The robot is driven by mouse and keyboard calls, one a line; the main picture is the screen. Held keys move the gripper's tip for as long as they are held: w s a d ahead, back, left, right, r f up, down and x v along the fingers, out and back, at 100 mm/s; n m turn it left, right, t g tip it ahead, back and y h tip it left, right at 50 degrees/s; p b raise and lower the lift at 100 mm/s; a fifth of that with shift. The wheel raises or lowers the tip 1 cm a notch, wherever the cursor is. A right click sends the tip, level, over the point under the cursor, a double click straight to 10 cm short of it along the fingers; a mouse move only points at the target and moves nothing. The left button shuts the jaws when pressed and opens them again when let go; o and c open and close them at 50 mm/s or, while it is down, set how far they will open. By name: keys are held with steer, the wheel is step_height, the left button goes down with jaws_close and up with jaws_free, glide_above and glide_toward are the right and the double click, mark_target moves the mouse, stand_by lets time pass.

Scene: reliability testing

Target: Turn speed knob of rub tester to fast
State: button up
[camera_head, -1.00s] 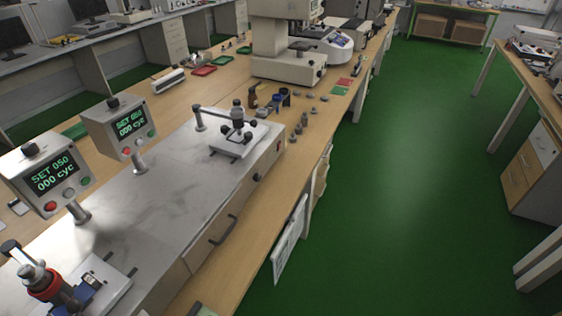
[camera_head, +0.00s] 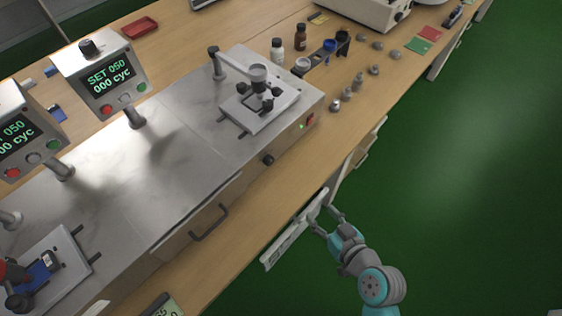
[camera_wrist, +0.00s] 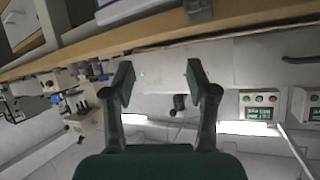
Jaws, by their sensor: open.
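The rub tester (camera_head: 165,150) is a long grey-topped machine on the wooden bench. A black knob (camera_head: 268,160) sits on its front face, below a red switch (camera_head: 310,119) and a green light; no speed marking is legible. Another black knob (camera_head: 88,47) tops a display box (camera_head: 103,80) reading "SET 050 000 cyc". My gripper (camera_head: 325,214) is in front of the bench edge, apart from the tester. In the wrist view my gripper (camera_wrist: 162,80) is open and empty, with a dark knob (camera_wrist: 180,103) visible beyond and between its fingers.
A white panel (camera_head: 293,236) hangs at the bench front close to my gripper. A drawer handle (camera_head: 213,222) sticks out of the front. Bottles (camera_head: 300,37) and small weights (camera_head: 347,93) stand beyond the tester. The green floor (camera_head: 470,170) at right is clear.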

mark_target(272, 162)
steer(key=w+a+r+n+g+y, duration=0.3)
steer(key=w+a+r+n+y, duration=0.15)
steer(key=w+a+r, duration=0.2)
steer(key=shift+n, duration=0.55)
steer(key=x, duration=0.7)
steer(key=w+x, duration=0.1)
steer(key=x, duration=0.2)
steer(key=shift+w+r, duration=0.2)
jaws_close()
